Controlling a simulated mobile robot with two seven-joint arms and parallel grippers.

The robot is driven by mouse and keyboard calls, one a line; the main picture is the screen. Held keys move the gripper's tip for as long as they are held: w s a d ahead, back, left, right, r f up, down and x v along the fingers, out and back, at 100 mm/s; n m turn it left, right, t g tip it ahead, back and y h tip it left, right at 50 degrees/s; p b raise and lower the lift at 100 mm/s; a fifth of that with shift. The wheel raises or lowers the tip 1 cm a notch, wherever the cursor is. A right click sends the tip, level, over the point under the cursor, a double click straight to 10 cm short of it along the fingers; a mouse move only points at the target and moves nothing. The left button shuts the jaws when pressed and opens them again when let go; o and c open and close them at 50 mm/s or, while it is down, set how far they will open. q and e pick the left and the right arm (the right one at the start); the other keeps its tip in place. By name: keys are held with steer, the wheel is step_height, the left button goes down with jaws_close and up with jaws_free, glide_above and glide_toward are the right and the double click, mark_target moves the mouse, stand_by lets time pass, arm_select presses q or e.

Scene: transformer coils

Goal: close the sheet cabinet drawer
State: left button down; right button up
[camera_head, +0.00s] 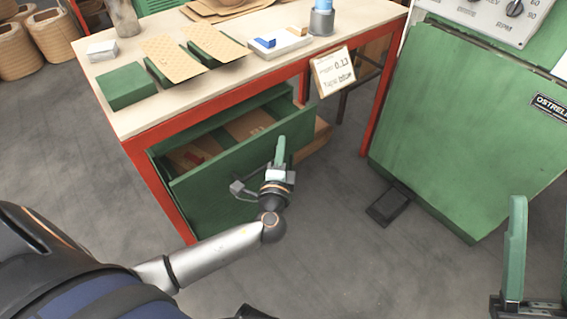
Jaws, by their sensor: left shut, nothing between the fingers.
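My left wrist hides part of the front. My right gripper (514,250) shows at the lower right edge, far from the drawer, and only part of it is in view.
The workbench (150,118) has a pale top and red legs, with a green block (125,86), brown sheets and a blue-capped jar (322,18) on it. A paper sign (333,72) hangs at its edge. A green machine (465,125) and a black pedal (390,204) stand to the right. The grey floor between is clear.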

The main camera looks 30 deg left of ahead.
arm_select(q)
steer(key=shift+w+a, duration=0.25)
steer(key=shift+a, duration=0.35)
steer(key=shift+w+a, duration=0.2)
steer(key=shift+a, duration=0.35)
arm_select(e)
steer(key=shift+f, duration=0.1)
